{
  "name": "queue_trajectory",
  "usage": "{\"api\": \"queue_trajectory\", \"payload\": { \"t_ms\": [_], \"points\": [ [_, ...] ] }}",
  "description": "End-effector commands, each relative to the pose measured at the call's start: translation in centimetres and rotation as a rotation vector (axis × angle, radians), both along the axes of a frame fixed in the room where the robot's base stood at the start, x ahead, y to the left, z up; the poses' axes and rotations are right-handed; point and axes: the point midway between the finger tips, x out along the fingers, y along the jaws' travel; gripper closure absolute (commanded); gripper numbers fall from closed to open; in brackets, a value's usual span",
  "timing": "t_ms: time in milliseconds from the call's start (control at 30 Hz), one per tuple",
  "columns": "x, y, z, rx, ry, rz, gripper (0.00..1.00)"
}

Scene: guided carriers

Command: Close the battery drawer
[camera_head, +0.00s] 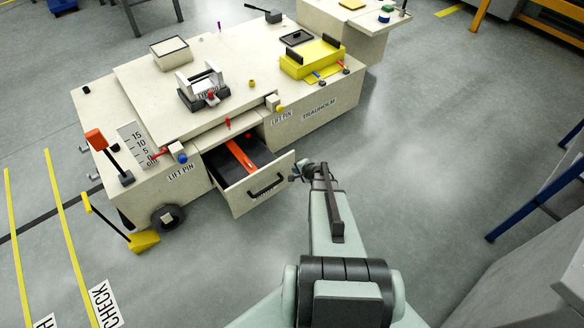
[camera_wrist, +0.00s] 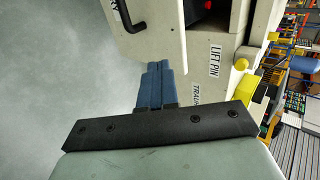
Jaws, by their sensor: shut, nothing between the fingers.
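The battery drawer (camera_head: 241,201) is pulled out from the side of the cream carrier (camera_head: 155,105). Its cream front has a black bar handle (camera_head: 267,187), and a long orange piece (camera_head: 240,155) lies in its dark inside. My gripper (camera_head: 298,174) is beside the right end of the drawer front, with its fingers together and empty. In the wrist view, the blue-grey fingers (camera_wrist: 157,72) reach to the edge of the drawer front (camera_wrist: 155,30), and the handle (camera_wrist: 132,20) shows past it. I cannot tell whether they touch it.
A red-topped lever (camera_head: 98,140) and a yellow pedal (camera_head: 143,241) stand at the carrier's left end. A yellow lift-pin knob (camera_head: 279,108) sits right of the drawer. A blue-legged stand (camera_head: 530,195) is at right. The floor before the drawer is clear.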

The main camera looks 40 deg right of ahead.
Motion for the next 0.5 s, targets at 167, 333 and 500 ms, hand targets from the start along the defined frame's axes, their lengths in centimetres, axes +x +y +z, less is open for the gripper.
{"api": "queue_trajectory", "payload": {
  "t_ms": [167, 333, 500],
  "points": [
    [2.4, -0.1, -2.3, 0.001, 0.000, 0.001, 1.00],
    [4.6, -0.1, -4.3, 0.001, 0.001, 0.003, 1.00],
    [6.7, -0.1, -6.2, 0.002, 0.000, 0.002, 1.00]
  ]
}}
